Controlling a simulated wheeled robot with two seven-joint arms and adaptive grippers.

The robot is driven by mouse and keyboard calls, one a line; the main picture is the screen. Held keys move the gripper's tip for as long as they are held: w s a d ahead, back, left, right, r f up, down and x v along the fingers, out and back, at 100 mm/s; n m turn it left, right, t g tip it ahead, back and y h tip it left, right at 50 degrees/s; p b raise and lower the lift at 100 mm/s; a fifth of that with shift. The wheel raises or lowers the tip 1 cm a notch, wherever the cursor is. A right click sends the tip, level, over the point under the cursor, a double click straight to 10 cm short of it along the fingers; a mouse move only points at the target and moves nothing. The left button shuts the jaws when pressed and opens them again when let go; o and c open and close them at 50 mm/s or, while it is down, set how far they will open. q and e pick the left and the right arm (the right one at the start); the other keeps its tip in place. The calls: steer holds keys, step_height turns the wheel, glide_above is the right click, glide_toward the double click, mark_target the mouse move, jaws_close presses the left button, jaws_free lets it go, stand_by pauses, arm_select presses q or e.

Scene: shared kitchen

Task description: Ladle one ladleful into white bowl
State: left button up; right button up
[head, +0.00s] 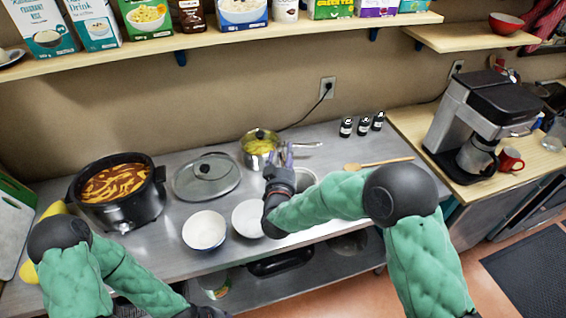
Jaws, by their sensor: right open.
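A black slow cooker (118,205) holding red-orange soup stands at the left of the steel counter. A small pot (260,147) with yellow contents stands at the back middle. Two white bowls are near the front edge: one (204,230) stands clear, and the other (246,220) is partly covered by my right gripper. My right gripper (281,158) is open, with its fingers pointing away beside the small pot; whether they touch it I cannot tell. No ladle can be made out. My left arm reaches down to the bottom edge; its fingers are not visible.
A glass lid (206,177) lies between the cooker and the small pot. A metal container (304,179) is partly hidden behind my right arm. A wooden spoon (378,163) and several dark jars (363,126) are to the right. A coffee machine (478,120) stands further right.

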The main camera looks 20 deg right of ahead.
mark_target(283, 152)
steer(key=shift+c, duration=0.3)
jaws_close()
steer(key=shift+r, duration=0.1)
steer(key=shift+r+p, duration=0.85)
steer(key=shift+r, duration=0.55)
step_height(283, 152, up, 16)
steer(key=p, duration=1)
steer(key=shift+p, duration=0.4)
steer(key=shift+f, duration=0.1)
